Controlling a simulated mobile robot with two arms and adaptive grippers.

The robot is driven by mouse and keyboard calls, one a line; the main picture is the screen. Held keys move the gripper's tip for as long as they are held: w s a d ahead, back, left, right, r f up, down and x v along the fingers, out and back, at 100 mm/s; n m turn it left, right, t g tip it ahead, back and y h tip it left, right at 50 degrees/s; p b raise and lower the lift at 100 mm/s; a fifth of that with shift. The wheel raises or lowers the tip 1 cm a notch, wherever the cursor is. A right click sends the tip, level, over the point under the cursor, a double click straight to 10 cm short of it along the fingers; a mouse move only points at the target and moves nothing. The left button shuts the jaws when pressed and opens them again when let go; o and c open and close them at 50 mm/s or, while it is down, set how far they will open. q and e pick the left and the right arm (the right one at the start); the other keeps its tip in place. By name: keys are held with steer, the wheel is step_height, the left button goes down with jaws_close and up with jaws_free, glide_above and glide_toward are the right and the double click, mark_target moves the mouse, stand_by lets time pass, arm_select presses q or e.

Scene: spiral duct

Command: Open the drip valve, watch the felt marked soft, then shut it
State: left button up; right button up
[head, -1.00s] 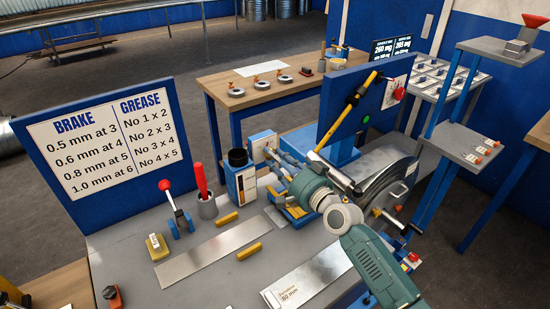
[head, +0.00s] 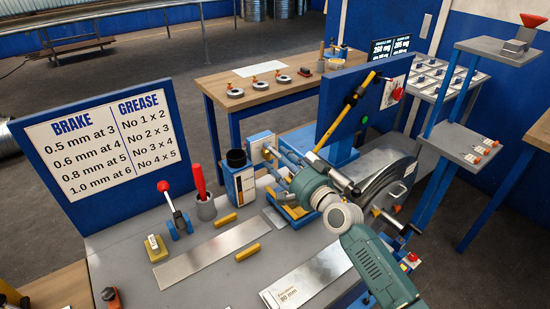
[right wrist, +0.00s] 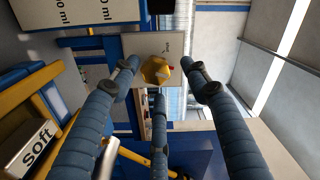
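My right gripper (head: 276,158) is open, with its dark blue fingers spread in front of a small white-faced unit (head: 261,143) on the bench. In the right wrist view a faceted yellow knob (right wrist: 155,70), apparently the drip valve's, shows between the spread fingertips (right wrist: 160,75). Contact cannot be told; the fingers are not closed on it. A pale block marked "soft" (right wrist: 36,145), apparently the felt's label, stands at the lower left by a yellow frame. In the head view the felt is hidden or too small to tell. My left gripper is not recognisable in view.
A bottle-like blue and white container (head: 240,182) stands left of the gripper, beside a grey cup with a red handle (head: 205,208) and a red-knobbed lever (head: 176,212). A blue upright panel (head: 345,108) rises behind. Metal strips (head: 208,252) lie on the bench front.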

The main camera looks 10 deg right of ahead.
steer(key=shift+f, duration=0.1)
steer(key=v, duration=1.2)
steer(key=shift+s+f, duration=0.1)
